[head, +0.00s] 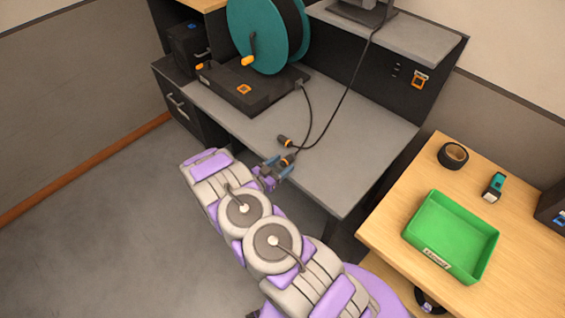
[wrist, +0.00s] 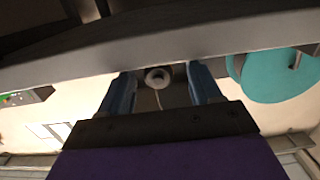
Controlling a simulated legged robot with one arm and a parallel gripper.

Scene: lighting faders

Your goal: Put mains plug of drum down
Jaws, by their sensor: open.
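The cable drum (head: 262,38) is a teal reel on a black base (head: 246,90) on the grey desk; part of it shows in the wrist view (wrist: 278,72). A dark cord from the base leads to a dark plug with an orange part (head: 284,141), lying on the desk. A second, similar plug (head: 288,160), whose cord seems to come from the device at the back, is close to my fingertips. My gripper (head: 275,168) is open at the desk's front edge. In the wrist view a pale round thing (wrist: 158,76) with a thin cord shows between the fingers; contact is unclear.
The grey desk (head: 350,165) is clear to the right of the plugs. A wooden table (head: 390,225) at the right holds a green tray (head: 440,262), a black roll (head: 453,155) and a small teal item (head: 495,187). Open floor (head: 110,240) lies left.

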